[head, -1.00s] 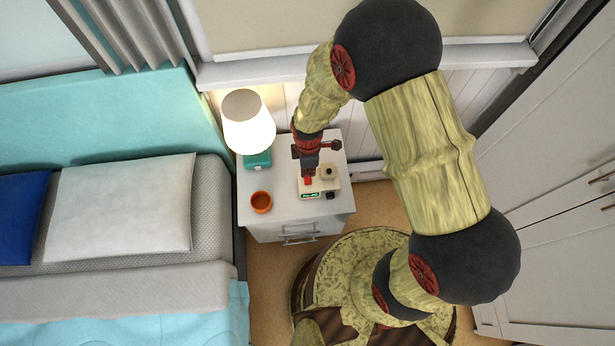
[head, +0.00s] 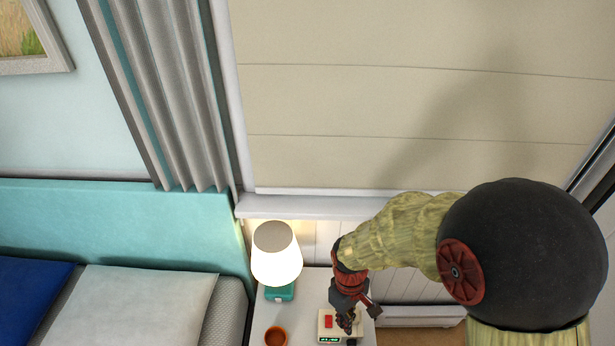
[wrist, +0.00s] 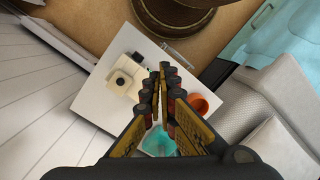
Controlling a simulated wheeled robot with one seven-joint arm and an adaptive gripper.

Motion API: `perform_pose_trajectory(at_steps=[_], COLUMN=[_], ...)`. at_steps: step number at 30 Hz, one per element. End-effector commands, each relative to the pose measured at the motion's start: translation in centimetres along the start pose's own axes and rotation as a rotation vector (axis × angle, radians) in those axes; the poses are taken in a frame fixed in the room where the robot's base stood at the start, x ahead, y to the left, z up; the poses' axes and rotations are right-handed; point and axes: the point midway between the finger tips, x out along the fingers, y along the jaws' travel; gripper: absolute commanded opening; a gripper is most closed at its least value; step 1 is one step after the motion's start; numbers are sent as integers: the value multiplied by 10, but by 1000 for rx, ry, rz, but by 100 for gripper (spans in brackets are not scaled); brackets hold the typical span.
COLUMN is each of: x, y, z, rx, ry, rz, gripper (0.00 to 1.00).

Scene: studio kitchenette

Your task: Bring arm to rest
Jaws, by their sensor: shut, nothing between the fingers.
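My gripper (head: 346,322) is at the end of my arm, above the white nightstand beside the bed. In the wrist view its fingers (wrist: 167,80) reach out over the nightstand top, tips together, with nothing between them. In the head view the gripper is just over a cream device (head: 327,334) with a red button and a small green display. The device also shows in the wrist view (wrist: 125,77), to the left of the fingers. Whether the fingers touch it I cannot tell; they appear apart from it.
A lit lamp (head: 277,255) with a teal base and an orange bowl (head: 275,336) stand on the nightstand (wrist: 92,104), close left of my gripper. The bed with its pillow (head: 140,306) is at left. A window blind (head: 400,100) and sill are behind.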

Motion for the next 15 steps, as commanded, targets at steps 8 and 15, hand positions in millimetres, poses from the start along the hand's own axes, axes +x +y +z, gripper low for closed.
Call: perform_pose_trajectory(at_steps=[8,15], x=[-126,-211], y=[5,5], z=[52,103], rx=[404,596], ry=[161,375], rz=[37,85], gripper=[0,0])
